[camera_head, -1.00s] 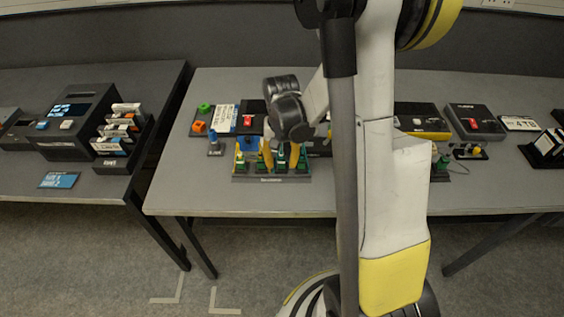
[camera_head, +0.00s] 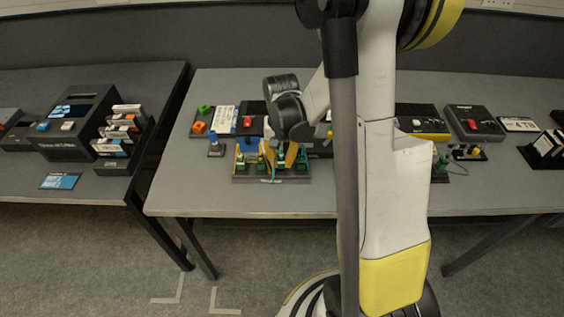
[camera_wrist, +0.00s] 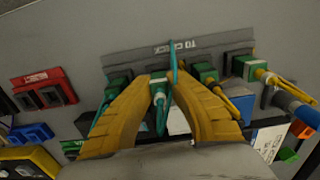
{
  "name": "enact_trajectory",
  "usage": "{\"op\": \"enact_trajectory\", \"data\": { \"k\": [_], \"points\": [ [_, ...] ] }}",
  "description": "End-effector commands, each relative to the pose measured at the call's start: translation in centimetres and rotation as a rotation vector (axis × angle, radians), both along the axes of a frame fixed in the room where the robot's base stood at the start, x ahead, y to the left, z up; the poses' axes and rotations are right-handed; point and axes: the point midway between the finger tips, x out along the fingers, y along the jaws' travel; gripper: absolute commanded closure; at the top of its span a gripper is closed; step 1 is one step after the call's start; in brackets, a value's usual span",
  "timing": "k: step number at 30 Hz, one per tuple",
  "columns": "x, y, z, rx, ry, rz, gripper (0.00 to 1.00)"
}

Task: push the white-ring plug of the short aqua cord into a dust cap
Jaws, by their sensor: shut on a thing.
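My gripper (camera_wrist: 161,82) has its yellow fingers shut on a green plug (camera_wrist: 158,87) with a pale band. Aqua cord (camera_wrist: 173,50) shows above the plug and below it, and the cord's far end is hard to follow. The plug is at the dark rack (camera_wrist: 205,45) labelled "TO CHECK"; I cannot tell whether it is clear of its slot. Another green plug with aqua cord (camera_wrist: 115,88) is left of my fingers. Green plugs with yellow cords (camera_wrist: 245,67) are on the right. In the head view my gripper (camera_head: 286,166) is over the rack (camera_head: 250,179). No dust cap is clearly identifiable.
A red-topped block (camera_wrist: 44,90) and a blue block (camera_wrist: 30,133) are at left in the wrist view. In the head view, orange (camera_head: 198,127) and green (camera_head: 204,108) pieces stand left of the rack. The table front (camera_head: 240,202) is clear.

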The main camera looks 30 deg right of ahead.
Motion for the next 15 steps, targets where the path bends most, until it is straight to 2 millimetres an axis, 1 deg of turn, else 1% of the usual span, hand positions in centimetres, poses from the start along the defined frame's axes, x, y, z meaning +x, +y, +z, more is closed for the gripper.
{"op": "enact_trajectory", "data": {
  "k": [3, 15],
  "points": [
    [0.0, 0.0, 0.8, 0.000, 0.000, 0.000, 1.00],
    [0.0, 0.0, 3.1, 0.000, 0.000, 0.000, 1.00]
  ]
}}
